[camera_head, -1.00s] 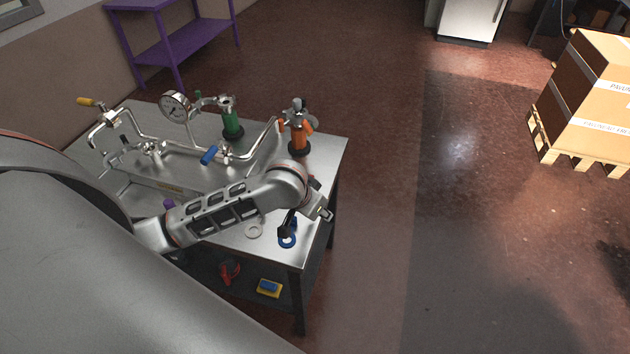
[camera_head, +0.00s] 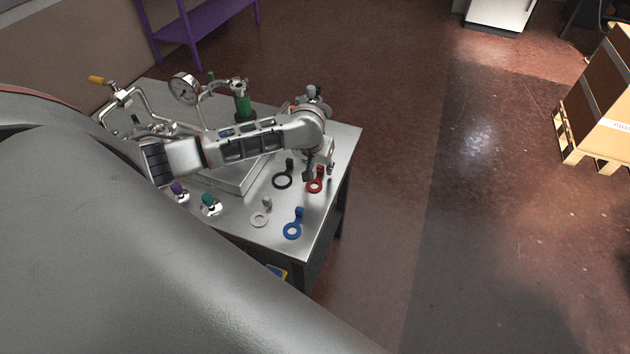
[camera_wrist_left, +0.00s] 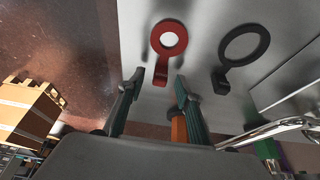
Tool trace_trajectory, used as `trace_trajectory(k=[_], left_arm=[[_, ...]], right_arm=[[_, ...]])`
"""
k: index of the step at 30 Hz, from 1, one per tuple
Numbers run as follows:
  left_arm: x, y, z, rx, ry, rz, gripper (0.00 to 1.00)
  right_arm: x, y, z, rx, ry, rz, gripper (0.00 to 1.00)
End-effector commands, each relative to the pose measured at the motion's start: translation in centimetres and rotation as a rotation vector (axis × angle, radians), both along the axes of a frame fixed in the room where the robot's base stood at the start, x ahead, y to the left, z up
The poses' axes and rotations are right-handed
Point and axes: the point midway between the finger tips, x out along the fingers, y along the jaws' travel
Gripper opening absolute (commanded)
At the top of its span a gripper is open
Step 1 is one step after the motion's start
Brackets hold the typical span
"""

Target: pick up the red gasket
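The red gasket (camera_head: 314,186) lies flat on the metal table near its right edge, a ring with an upright tab that the gripper partly hides. In the left wrist view the red gasket (camera_wrist_left: 167,42) shows whole, with its tab toward the gripper. My left gripper (camera_head: 314,174) is over the table at the red gasket's tab. My right gripper is not in view.
A black gasket (camera_head: 282,181), a blue gasket (camera_head: 293,230) and a white gasket (camera_head: 259,219) lie nearby on the table (camera_head: 282,242). Pipework with a gauge (camera_head: 184,89) and a green part (camera_head: 242,106) stands behind. Boxes on a pallet (camera_head: 590,150) stand far right.

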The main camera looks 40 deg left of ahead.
Motion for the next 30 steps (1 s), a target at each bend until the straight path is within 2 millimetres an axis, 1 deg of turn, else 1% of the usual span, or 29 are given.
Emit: trace_trajectory(k=[3, 11, 14, 15, 25, 30], left_arm=[[0.36, 0.05, -0.91, 0.000, 0.001, -0.001, 0.35], [0.44, 0.08, -1.13, 0.000, -0.001, -0.002, 0.35], [0.43, 0.07, -1.12, 0.000, 0.000, -0.002, 0.11], [0.43, 0.07, -1.12, 0.000, 0.000, -0.002, 0.01], [0.43, 0.07, -1.08, 0.000, -0.001, -0.002, 0.00], [0.47, 0.08, -0.46, 0.000, -0.001, -0.002, 0.00]], right_arm=[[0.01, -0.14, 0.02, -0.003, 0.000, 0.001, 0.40], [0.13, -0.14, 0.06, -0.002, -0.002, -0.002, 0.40], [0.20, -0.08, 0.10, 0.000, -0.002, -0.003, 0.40], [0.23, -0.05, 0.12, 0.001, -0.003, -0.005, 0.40], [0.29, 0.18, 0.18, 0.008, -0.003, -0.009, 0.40], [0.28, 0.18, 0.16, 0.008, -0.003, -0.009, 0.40]])
